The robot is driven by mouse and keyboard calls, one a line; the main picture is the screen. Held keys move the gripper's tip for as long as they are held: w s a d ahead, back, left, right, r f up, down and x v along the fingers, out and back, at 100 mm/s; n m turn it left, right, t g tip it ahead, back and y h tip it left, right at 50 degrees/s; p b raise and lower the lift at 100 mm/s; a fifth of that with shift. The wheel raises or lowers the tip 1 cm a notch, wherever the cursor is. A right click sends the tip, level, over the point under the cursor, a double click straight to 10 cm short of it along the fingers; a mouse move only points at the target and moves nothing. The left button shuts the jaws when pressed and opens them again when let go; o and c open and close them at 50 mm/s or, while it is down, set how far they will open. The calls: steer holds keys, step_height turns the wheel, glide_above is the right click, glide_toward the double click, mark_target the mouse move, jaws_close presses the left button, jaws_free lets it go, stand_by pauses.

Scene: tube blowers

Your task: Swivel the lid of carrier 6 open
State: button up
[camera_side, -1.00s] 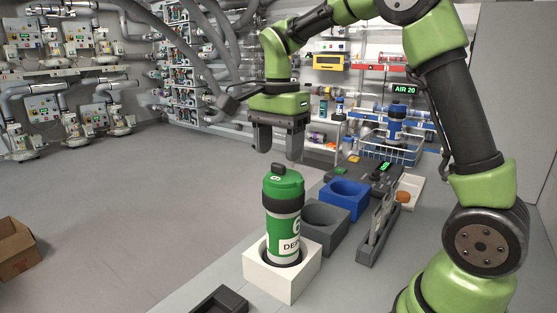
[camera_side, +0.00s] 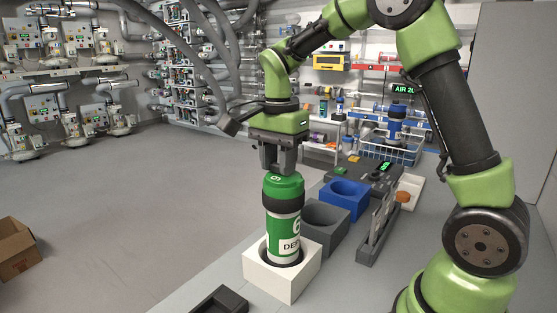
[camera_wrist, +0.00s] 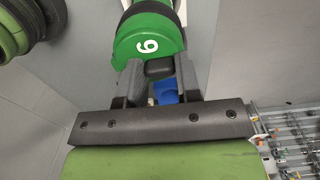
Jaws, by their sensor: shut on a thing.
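Carrier 6 (camera_side: 284,238) is a green and white cylinder with dark bands. It stands upright in a white square holder (camera_side: 268,279). Its green lid (camera_side: 284,187) is on top, and the lid marked 6 also shows in the wrist view (camera_wrist: 148,32). My gripper (camera_side: 279,168) is directly above the lid, pointing down. Its fingers are shut on the small dark knob (camera_wrist: 159,68) on the lid, one finger on each side in the wrist view. In the side view the fingers hide the knob.
Behind the carrier are a grey holder (camera_side: 325,232) and a blue holder (camera_side: 344,206), both with round openings. A dark upright rack (camera_side: 376,238) stands to their right. A dark tray (camera_side: 221,303) lies at the front. The floor on the left is clear, except for a cardboard box (camera_side: 18,251).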

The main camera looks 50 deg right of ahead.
mark_target(274, 189)
steer(key=shift+a+n, duration=0.1)
steer(key=shift+n, duration=0.2)
steer(key=a+n, duration=0.1)
steer(key=n, duration=0.1)
steer(key=shift+s+a+n, duration=0.1)
steer(key=shift+n, duration=0.3)
steer(key=n, duration=0.1)
steer(key=a+n, duration=0.1)
steer(key=n, duration=0.1)
steer(key=shift+s+a+n, duration=0.2)
steer(key=shift+s+n, duration=0.1)
steer(key=n, duration=0.1)
steer(key=s+a+n, duration=0.1)
steer(key=n, duration=0.1)
steer(key=shift+n, duration=0.3)
steer(key=n, duration=0.1)
steer(key=s+n, duration=0.1)
steer(key=shift+a+n, duration=0.3)
steer(key=shift+n, duration=0.1)
steer(key=shift+s+d+n, duration=0.15)
steer(key=shift+s+n, duration=0.7)
steer(key=shift+n, duration=1.3)
steer(key=shift+s+d+n, duration=0.1)
steer(key=shift+s+n, duration=0.75)
steer(key=shift+n, duration=1.25)
steer(key=shift+s+d+n, duration=0.15)
steer(key=shift+s+n, duration=0.7)
steer(key=shift+n, duration=1.3)
